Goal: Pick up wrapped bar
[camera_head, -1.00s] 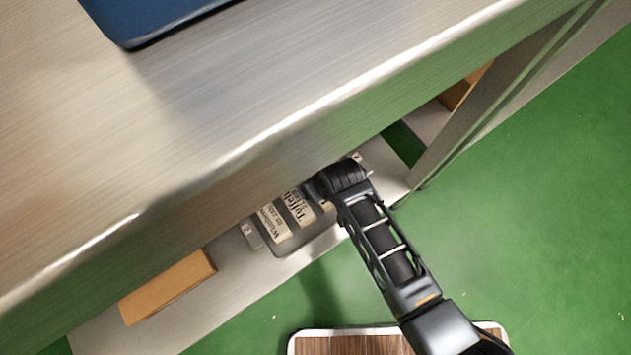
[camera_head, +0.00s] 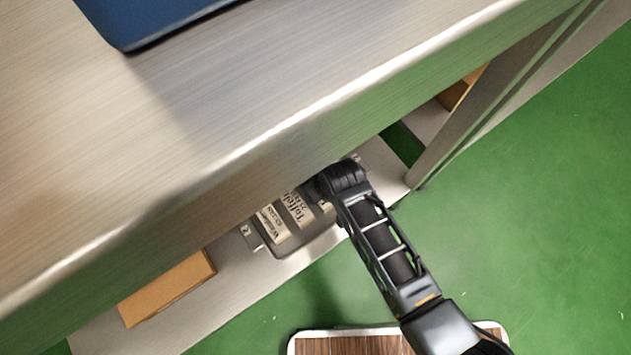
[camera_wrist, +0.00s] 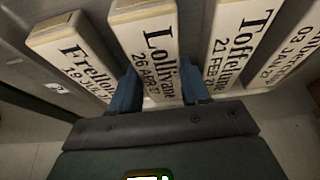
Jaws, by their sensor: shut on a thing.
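Several pale wrapped bars with black print stand in a row in a grey tray (camera_head: 290,250) on the lower shelf. In the wrist view, my gripper (camera_wrist: 160,92) is shut on the bar marked "Lollivane" (camera_wrist: 146,45), with one blue finger on each side near its lower end.
The steel table top (camera_head: 190,120) overhangs the shelf (camera_head: 215,285) and my gripper. An orange-brown box (camera_head: 168,288) lies left of the tray. A table leg (camera_head: 480,110) stands to the right. Open green floor (camera_head: 540,220) lies in front.

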